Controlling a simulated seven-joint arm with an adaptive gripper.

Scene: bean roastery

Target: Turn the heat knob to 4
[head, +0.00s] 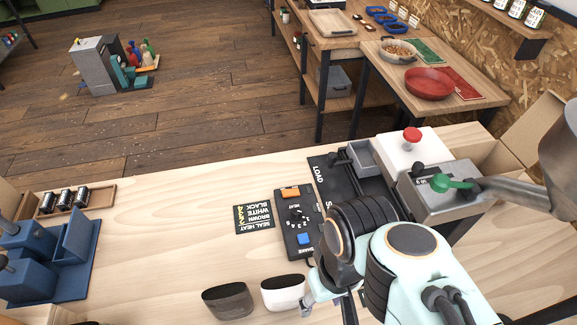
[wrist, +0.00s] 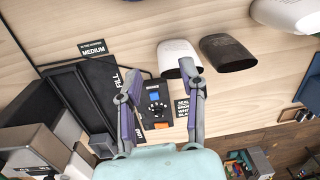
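The heat knob (head: 296,215) is a small black dial on a black control box (head: 305,251), with numbers printed around it. The box has an orange button (head: 291,192) at its far end and a blue button (head: 304,239) nearer my arm. The knob also shows small in the wrist view (wrist: 158,108); I cannot tell which number it points to. In the wrist view my gripper (wrist: 161,78) is open and empty, its two fingers apart on either side of the box in the picture. In the head view my arm hides most of the gripper.
A black sign (head: 254,219) lists seal heat by colour beside the box. A dark pouch (head: 228,301) and a white pouch (head: 283,293) stand close to the gripper. The table's left middle is clear.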

